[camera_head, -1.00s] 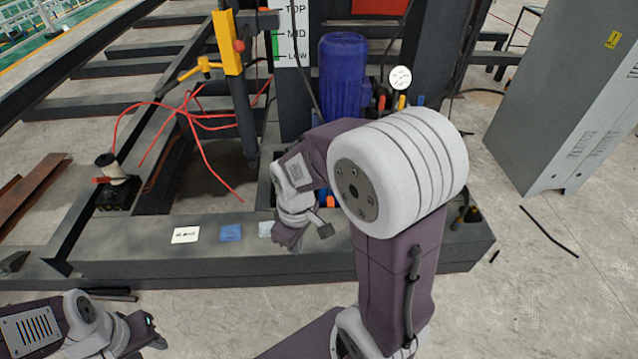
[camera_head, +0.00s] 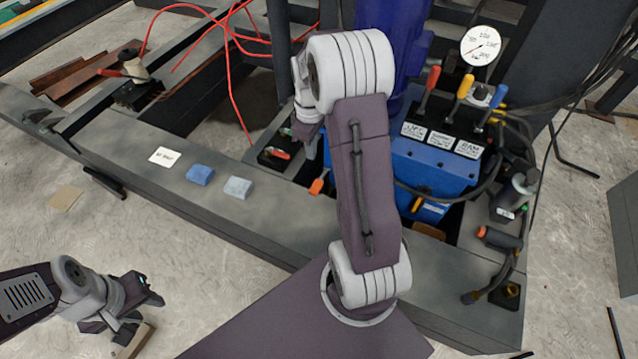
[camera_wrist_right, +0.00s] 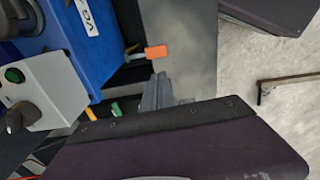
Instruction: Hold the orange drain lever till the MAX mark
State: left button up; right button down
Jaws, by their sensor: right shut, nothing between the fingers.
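An orange lever grip (camera_head: 318,185) sticks out at the left of the blue hydraulic tank (camera_head: 440,165), just left of my right forearm. In the right wrist view the orange grip (camera_wrist_right: 156,52) sits on a short pale shaft beside the blue tank. My right gripper (camera_wrist_right: 158,88) is shut and empty, just below the grip in that picture, with a small gap. In the head view the right arm hides most of that gripper. I cannot make out a MAX mark. My left gripper (camera_head: 142,305) is over the floor at lower left; its opening is unclear.
Red, yellow and blue levers (camera_head: 466,86) and a pressure gauge (camera_head: 480,46) stand over the tank. Blue and grey pads (camera_head: 200,174) and a white card (camera_head: 164,156) lie on the dark beam. Red hoses (camera_head: 235,65) loop behind.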

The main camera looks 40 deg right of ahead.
aim_at(316, 188)
pick_arm(q)
jog(key=shift+a+f, duration=0.1)
jog(key=shift+f, duration=0.55)
pick_arm(e)
jog(key=shift+s+d+f, duration=0.2)
jog(key=shift+f, duration=0.2)
jog(key=shift+s+d+f, duration=0.15)
jog(key=shift+d+f, duration=0.05)
jog(key=shift+f, duration=0.15)
pick_arm(q)
jog(key=shift+b, duration=0.3)
pick_arm(e)
jog(key=shift+f, duration=0.1)
